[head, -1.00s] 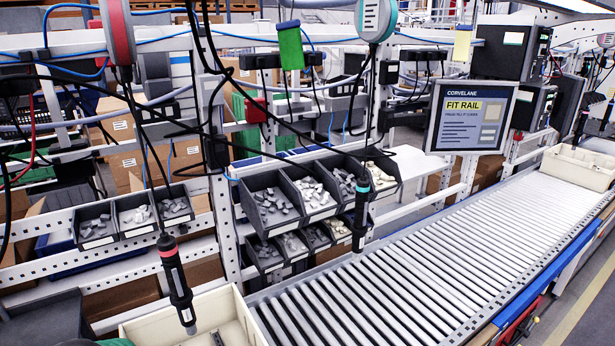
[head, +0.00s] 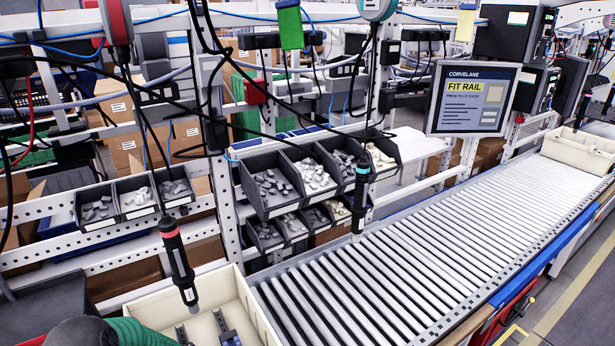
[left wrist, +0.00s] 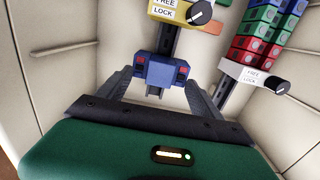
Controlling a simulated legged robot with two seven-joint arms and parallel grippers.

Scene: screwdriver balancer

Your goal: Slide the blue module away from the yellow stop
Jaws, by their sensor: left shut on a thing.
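The blue module (left wrist: 160,72) sits on a dark rail in the left wrist view. My left gripper (left wrist: 159,80) has one finger on each side of it and is shut on it. A yellow and white block marked FREE and LOCK (left wrist: 166,10), with a black knob, is on the same rail beyond the module. It looks like the yellow stop. A short stretch of bare rail shows between the two. In the head view my green left arm reaches in at the bottom left, and the module cannot be made out. My right gripper is not in view.
A second rail beside it carries red, green and blue blocks (left wrist: 262,35) and a white FREE/LOCK block (left wrist: 252,77). The cream tote (head: 258,318) walls surround the rails. A hanging screwdriver (head: 178,262) is close above the tote.

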